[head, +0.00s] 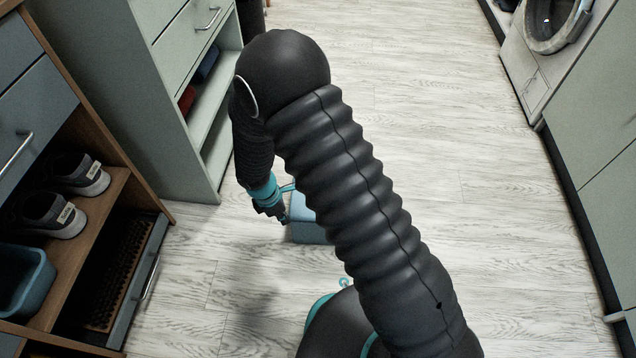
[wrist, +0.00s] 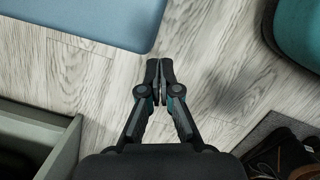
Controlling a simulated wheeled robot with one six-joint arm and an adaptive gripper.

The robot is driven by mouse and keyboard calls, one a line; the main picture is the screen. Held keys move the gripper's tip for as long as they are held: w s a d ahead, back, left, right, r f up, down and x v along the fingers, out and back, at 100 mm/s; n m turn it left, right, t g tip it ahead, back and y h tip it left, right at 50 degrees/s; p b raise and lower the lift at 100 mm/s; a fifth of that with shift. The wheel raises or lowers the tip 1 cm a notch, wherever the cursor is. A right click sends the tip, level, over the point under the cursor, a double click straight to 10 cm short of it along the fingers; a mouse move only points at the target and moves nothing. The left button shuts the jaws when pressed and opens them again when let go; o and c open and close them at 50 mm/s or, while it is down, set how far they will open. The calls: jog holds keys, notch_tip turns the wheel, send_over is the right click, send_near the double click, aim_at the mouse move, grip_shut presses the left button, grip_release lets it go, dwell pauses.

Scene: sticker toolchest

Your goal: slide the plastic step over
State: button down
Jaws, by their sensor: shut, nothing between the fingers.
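The plastic step (head: 308,231) is a blue block with a flat top on the wooden floor, partly hidden behind my arm in the head view. In the wrist view, its flat blue top (wrist: 105,18) fills the upper left, with a rounded corner near the top middle. My gripper (head: 283,217) points down just left of the step in the head view. In the wrist view, my gripper (wrist: 160,72) has its fingertips together with nothing between them. Floor shows between the fingertips and the step's edge; I cannot tell their height above the floor.
A pale green shelf unit (head: 165,110) stands at the upper left. A wooden rack (head: 95,215) with shoes (head: 83,174) and a blue bin (head: 25,280) is at the left. Cabinets and a washing machine (head: 545,45) line the right. The floor between is clear.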

jog(key=w+d+n, duration=0.1)
jog(key=w+d, duration=0.1)
jog(key=w, duration=0.1)
jog(key=w+d+n, duration=0.1)
jog(key=w+d, duration=0.1)
jog(key=w, duration=0.2)
jog(key=w+d+n+t+y, duration=0.1)
jog(key=w+d+n, duration=0.1)
jog(key=w, duration=0.1)
jog(key=shift+w+d+r, duration=0.3)
jog(key=shift+w+d, duration=0.05)
jog(key=shift+w, duration=0.05)
jog(key=shift+w+d+f+b, duration=0.2)
jog(key=shift+d+f+b, duration=0.05)
jog(key=shift+b, duration=0.15)
jog(key=shift+a+f, duration=0.1)
jog(key=shift+f, duration=0.4)
jog(key=shift+s+f, duration=0.1)
jog(key=shift+s, duration=0.05)
